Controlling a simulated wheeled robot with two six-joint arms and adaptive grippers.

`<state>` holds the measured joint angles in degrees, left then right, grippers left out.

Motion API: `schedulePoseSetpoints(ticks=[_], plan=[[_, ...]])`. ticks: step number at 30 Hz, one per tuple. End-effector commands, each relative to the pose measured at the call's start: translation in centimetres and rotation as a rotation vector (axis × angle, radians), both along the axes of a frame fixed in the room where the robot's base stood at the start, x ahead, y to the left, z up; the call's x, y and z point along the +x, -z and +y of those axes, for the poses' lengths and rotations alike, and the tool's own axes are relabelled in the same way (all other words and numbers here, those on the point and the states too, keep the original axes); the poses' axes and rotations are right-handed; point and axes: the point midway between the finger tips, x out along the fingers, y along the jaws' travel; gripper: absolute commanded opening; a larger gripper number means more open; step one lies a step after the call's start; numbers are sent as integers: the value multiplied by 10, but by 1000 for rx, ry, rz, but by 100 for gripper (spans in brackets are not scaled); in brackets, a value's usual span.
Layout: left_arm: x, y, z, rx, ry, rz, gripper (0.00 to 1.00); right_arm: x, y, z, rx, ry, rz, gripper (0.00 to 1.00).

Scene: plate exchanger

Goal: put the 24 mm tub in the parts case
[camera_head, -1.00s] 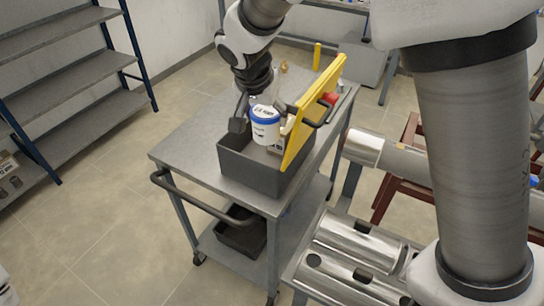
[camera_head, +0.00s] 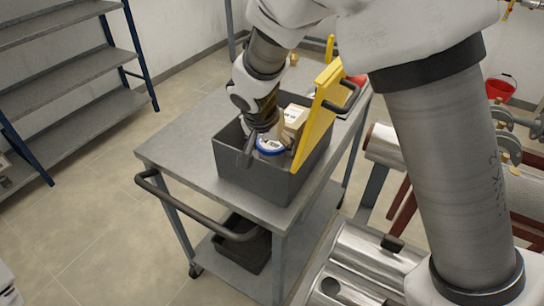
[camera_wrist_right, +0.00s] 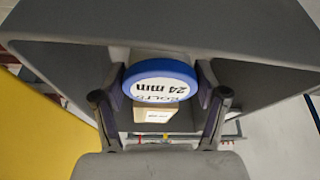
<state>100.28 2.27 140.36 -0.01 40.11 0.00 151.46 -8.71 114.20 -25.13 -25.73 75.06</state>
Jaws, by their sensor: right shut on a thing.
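The 24 mm tub (camera_head: 270,146) is white with a blue-rimmed lid and is down inside the dark grey parts case (camera_head: 255,183) on the cart. In the right wrist view, the tub's lid (camera_wrist_right: 160,82) reads "24 mm" and sits between both fingers. My right gripper (camera_head: 262,150) reaches into the case from above and is shut on the tub. The wrist view (camera_wrist_right: 160,95) shows one finger on each side of the lid. Whether the tub touches the case floor is hidden. My left gripper is not in view.
A yellow lid (camera_head: 322,110) stands raised on the case's right side. A tan box (camera_head: 294,118) is inside the case beside the tub. The cart top (camera_head: 180,148) is bare left of the case. A dark bin (camera_head: 243,245) sits on the lower shelf.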

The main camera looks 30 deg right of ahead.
Motion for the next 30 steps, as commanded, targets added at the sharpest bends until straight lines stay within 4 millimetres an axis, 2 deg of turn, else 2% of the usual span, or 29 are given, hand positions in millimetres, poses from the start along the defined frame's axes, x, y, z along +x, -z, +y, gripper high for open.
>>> schedulePoseSetpoints(ticks=[3,6,16,17,18,19,30], plan=[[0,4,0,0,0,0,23,-1,21,0,-1,0,2,3],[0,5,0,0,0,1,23,0,31,0,0,-1,0,3],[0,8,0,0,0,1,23,0,35,0,0,0,-1,3],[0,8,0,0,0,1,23,0,35,0,0,0,0,76],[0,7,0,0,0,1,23,-1,34,0,0,0,0,90],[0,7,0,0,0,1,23,0,34,0,0,0,0,98],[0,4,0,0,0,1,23,-1,31,0,0,0,0,98]])
